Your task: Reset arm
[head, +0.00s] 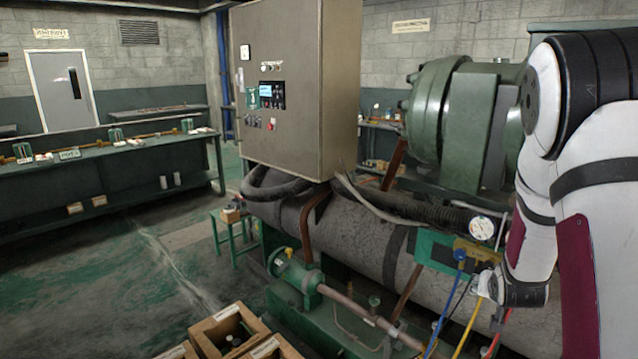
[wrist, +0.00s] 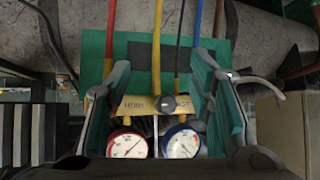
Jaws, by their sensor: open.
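My gripper (wrist: 156,80) is open in the wrist view, with one teal-padded finger on each side of a yellow manifold block (wrist: 145,104). I cannot tell whether either finger touches it. The manifold carries a red-rimmed gauge (wrist: 127,147) and a blue-rimmed gauge (wrist: 181,143), and a dark round knob. Blue, yellow, black and red hoses run from it. A green panel (wrist: 98,55) lies behind it. In the head view my white arm reaches down at the right to the manifold (head: 474,251), and my fingers are mostly hidden there.
A large grey cylinder (head: 345,238) runs behind the manifold, with a control cabinet (head: 300,130) above it. A green pump (head: 297,283) and open wooden boxes (head: 228,330) stand in front. A long workbench (head: 100,165) lines the left wall. The floor at left is clear.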

